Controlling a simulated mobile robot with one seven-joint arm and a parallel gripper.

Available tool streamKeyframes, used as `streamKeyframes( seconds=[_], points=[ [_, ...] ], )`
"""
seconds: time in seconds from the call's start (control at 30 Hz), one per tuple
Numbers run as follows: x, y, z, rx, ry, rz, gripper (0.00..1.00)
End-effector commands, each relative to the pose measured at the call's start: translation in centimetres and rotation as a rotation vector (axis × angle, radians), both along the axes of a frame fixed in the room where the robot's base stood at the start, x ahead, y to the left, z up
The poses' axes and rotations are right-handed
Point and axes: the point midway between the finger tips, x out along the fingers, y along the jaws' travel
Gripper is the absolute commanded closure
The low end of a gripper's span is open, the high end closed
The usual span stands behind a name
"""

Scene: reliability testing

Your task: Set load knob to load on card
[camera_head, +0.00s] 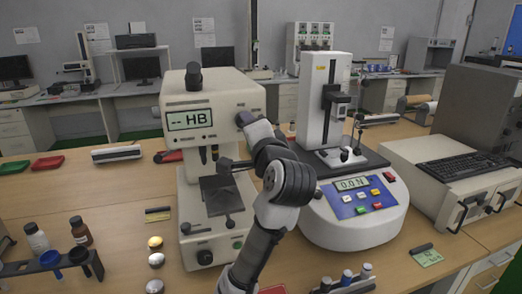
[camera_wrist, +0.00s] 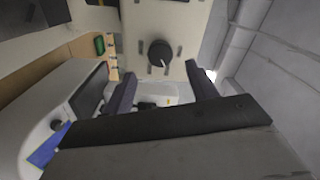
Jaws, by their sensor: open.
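The hardness tester (camera_head: 215,90) stands left of centre, its display (camera_head: 190,119) reading "-- HB". In the wrist view a round black knob (camera_wrist: 159,53) with a white pointer line sits on the tester's pale side panel (camera_wrist: 185,20), with dark marks around it. The pointer slants down and slightly right. My gripper (camera_wrist: 160,70) is open, with its two fingers apart on either side of the knob's line and nothing between them. In the head view my gripper (camera_head: 246,119) is at the tester's right side.
A force tester (camera_head: 350,215) reading "0.0 N" stands close on the right of my arm. A green card (camera_head: 428,257) lies at its front right.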

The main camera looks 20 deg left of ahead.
Motion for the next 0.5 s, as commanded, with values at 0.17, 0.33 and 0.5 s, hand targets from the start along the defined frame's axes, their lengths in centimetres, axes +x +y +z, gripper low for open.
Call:
streamKeyframes(
  seconds=[0.17, 0.33, 0.5],
  points=[
    [-3.4, -2.4, -0.1, 0.002, -0.005, -0.003, 0.43],
    [-5.4, -3.7, 0.0, 0.001, -0.003, -0.001, 0.43],
    [-6.3, -4.2, 0.0, 0.000, -0.001, 0.000, 0.43]
  ],
)
